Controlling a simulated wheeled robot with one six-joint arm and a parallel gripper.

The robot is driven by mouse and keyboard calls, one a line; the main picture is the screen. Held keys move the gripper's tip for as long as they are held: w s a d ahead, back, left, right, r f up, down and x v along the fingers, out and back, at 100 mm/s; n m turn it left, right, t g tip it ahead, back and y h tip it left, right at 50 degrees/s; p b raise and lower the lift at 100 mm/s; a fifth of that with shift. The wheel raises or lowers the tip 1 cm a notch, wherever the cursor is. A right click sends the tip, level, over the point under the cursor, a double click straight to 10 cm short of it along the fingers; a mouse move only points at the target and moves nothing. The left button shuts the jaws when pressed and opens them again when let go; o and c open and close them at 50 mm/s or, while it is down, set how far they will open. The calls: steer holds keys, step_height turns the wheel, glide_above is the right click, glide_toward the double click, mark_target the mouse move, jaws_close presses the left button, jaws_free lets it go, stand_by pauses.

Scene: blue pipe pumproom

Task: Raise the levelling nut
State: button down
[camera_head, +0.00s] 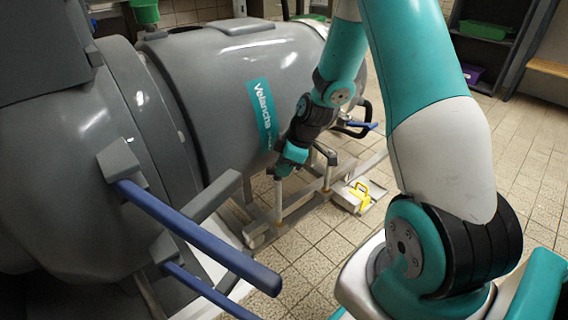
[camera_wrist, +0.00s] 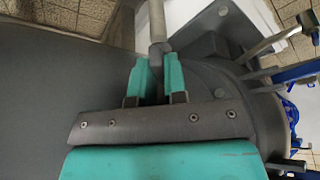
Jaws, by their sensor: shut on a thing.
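My gripper (camera_head: 281,172) is low beside the grey tank, at the top of a thin upright rod. In the wrist view, the two teal fingers of my gripper (camera_wrist: 156,76) are closed around a dark grey piece, which looks like the levelling nut (camera_wrist: 157,50). A lighter grey rod (camera_wrist: 157,18) runs on from this piece, away from my gripper. In the head view the rod (camera_head: 278,198) stands below the fingers, and the nut itself is hidden by them. The part of the nut between the fingers is partly covered.
The large grey tank (camera_head: 215,100) with a teal label (camera_head: 262,115) fills the left. Blue-ended levers (camera_head: 195,235) stick out in front. A yellow-handled item (camera_head: 361,195) lies beyond the rod. Tiled floor (camera_head: 525,140) is free at right; shelves (camera_head: 490,40) stand behind.

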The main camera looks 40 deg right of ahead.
steer(key=shift+s+a+m+t+h+p, duration=0.1)
steer(key=shift+a+m+t+h+p, duration=0.3)
steer(key=shift+m+p, duration=0.95)
steer(key=shift+s+d+m+t+h+p, duration=0.1)
steer(key=shift+m+h+p, duration=0.7)
steer(key=shift+m, duration=0.9)
steer(key=shift+s+a+m+t+h+p, duration=0.1)
steer(key=shift+a+m+t+h+p, duration=0.15)
steer(key=shift+m+p, duration=1.2)
steer(key=c, duration=1.2)
jaws_free()
steer(key=shift+o, duration=0.2)
steer(key=p+v, duration=0.8)
steer(key=v, duration=0.9)
steer(key=shift+a+r, duration=0.15)
steer(key=shift+r, duration=0.05)
